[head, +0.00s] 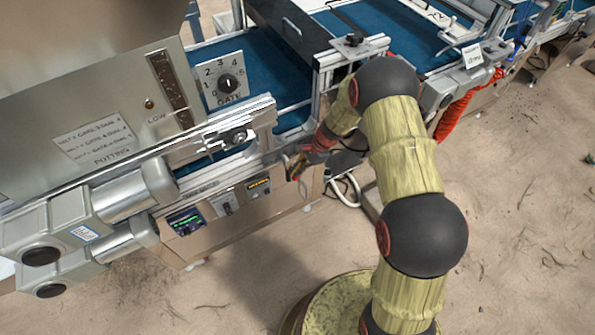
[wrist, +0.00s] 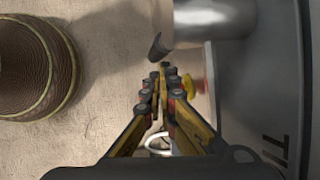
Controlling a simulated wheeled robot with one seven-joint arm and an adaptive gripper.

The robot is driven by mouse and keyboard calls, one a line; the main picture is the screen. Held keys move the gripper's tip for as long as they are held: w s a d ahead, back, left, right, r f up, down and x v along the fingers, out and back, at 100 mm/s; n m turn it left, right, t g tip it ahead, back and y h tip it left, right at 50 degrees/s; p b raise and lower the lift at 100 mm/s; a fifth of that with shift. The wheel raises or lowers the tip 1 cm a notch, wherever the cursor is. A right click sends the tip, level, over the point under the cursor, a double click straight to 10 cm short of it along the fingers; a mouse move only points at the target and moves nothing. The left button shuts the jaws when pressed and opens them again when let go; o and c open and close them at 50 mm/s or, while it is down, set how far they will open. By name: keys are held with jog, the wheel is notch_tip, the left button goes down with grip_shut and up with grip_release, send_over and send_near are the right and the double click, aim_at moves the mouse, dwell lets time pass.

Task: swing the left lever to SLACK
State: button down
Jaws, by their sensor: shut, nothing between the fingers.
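My gripper (wrist: 163,72) is shut and empty in the wrist view. In the head view my gripper (head: 293,167) is at the machine's front side, right of the control panel, partly hidden by my arm. Just beyond the fingertips in the wrist view is a grey metal cylinder (wrist: 215,18) with a dark curved piece (wrist: 158,48) beside it. I cannot tell whether either is part of the left lever. A grey plate (wrist: 285,85) on the right bears cut-off letters that look like "TI". No SLACK mark is readable, and I cannot clearly make out the lever in the head view.
A yellow and red knob (wrist: 188,86) sits just right of the fingers. The control panel (head: 228,205) has a lit screen and switches. The GATE dial (head: 228,85) is above it, near the blue belt (head: 270,75). Sandy floor (head: 515,200) is open at right.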

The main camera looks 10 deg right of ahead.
jog(key=v, duration=1.1)
jog(key=shift+d+r, duration=0.2)
jog(key=shift+r, duration=0.15)
jog(key=s+r+n+g, duration=0.1)
jog(key=s+n+g, duration=0.1)
jog(key=s+n, duration=0.45)
jog(key=s+r+n+t+h, duration=0.2)
jog(key=s+r+n+t, duration=0.1)
jog(key=s+r, duration=0.8)
jog(key=s+r+n+t+h, duration=0.3)
jog(key=s+r, duration=0.9)
jog(key=r, duration=0.8)
jog(key=shift+s+d+n+t, duration=0.35)
jog(key=shift+d+n+t, duration=0.05)
jog(key=shift+n, duration=0.75)
jog(key=shift+r, duration=0.15)
